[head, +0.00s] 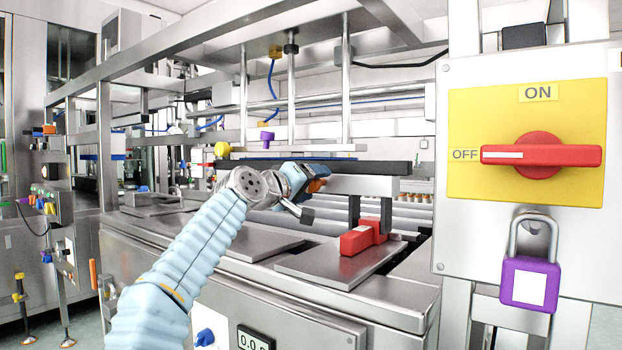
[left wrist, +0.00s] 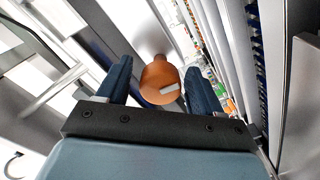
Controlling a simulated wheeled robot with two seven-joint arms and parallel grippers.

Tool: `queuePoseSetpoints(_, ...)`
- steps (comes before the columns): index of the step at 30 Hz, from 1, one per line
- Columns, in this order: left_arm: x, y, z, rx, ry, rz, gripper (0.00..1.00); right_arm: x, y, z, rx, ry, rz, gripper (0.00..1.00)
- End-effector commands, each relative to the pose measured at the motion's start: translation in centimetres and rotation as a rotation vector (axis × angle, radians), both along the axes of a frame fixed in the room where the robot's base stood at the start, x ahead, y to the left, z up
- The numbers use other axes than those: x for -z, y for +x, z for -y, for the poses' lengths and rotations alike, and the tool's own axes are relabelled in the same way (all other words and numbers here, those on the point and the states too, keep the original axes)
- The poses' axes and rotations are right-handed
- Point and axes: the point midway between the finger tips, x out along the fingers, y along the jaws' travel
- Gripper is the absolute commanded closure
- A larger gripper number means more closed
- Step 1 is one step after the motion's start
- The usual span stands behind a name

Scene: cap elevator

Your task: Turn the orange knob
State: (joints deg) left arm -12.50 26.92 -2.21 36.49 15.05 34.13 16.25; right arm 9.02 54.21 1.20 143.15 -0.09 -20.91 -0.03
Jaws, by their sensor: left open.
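The orange knob (left wrist: 160,84) is in the middle of the left wrist view, a rounded orange piece with a pale mark on its face. My left gripper (left wrist: 158,70) is open, with one dark blue finger on each side of the knob. The left finger looks apart from it; whether the right finger touches it I cannot tell. In the head view, my left gripper (head: 308,180) is at the machine's middle, and a small bit of the orange knob (head: 316,186) shows beside the fingers. The rest is hidden by the gripper. My right gripper is not in view.
A yellow panel with a red switch (head: 541,155) and a purple padlock (head: 528,283) stands at the right. A red block (head: 366,237) lies on the metal plate below the gripper. Metal posts (head: 291,95) and a dark bar are close behind.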

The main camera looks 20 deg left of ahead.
Motion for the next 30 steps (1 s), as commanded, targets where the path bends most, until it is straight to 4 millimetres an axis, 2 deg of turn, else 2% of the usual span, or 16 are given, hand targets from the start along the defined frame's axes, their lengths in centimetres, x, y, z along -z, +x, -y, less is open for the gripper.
queuePoseSetpoints(7, 0.06, 0.07, 0.02, 0.0, 0.0, 0.0, 0.34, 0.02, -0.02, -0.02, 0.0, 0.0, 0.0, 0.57)
queuePoseSetpoints(18, 0.05, 0.04, 0.03, 0.0, 0.0, 0.0, 0.9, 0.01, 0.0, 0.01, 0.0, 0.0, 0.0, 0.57)
queuePoseSetpoints(24, -0.13, 0.04, -0.02, 0.0, -0.106, -0.042, 0.9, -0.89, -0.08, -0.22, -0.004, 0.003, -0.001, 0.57)
queuePoseSetpoints(30, 0.12, 0.07, 0.01, 0.0, -0.127, -0.048, 0.9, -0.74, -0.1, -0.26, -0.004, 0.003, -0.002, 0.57)
